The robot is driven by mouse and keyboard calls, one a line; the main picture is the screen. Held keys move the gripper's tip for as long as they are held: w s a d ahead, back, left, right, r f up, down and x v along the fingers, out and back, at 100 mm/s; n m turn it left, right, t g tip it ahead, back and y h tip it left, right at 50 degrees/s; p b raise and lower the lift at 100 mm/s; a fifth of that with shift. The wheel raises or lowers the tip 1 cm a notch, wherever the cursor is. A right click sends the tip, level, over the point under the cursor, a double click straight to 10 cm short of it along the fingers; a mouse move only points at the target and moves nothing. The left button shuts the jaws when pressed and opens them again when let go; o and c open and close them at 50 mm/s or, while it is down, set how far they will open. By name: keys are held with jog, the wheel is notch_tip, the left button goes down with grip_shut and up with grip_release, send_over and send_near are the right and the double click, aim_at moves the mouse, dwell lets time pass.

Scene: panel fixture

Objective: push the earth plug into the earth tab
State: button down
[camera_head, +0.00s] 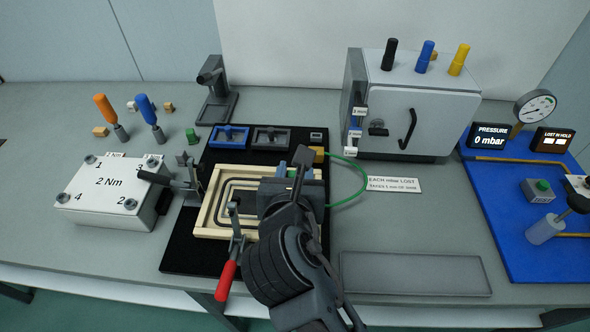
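A green cable (364,178) loops out to the right of the pale frame (204,213) on the black mat. Its upper end is at a small yellow-brown block (319,154), and its lower end goes behind my arm. I cannot tell which end carries the earth plug, and neither the plug nor the earth tab shows clearly. My gripper (298,168) is over the right part of the frame, close to the block and left of the cable loop.
A red-handled clamp (227,279) stands at the frame's front, and another clamp (177,181) at its left. A white box (110,193) is at left, a grey cabinet (420,115) behind right, a blue board (520,220) at far right.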

jog(key=shift+r+p, duration=0.15)
jog(key=shift+p, duration=0.4)
jog(key=shift+f+b, duration=1.2)
jog(key=shift+f, duration=1.9)
jog(key=shift+p, duration=1.6)
jog(key=shift+f+b, duration=0.75)
jog(key=shift+f, duration=0.65)
jog(key=c, duration=0.7)
grip_release()
jog(key=shift+o, duration=0.2)
jog(key=shift+r, duration=0.1)
jog(key=v, duration=0.7)
jog(key=shift+s+r, duration=0.15)
jog(key=shift+s, duration=0.25)
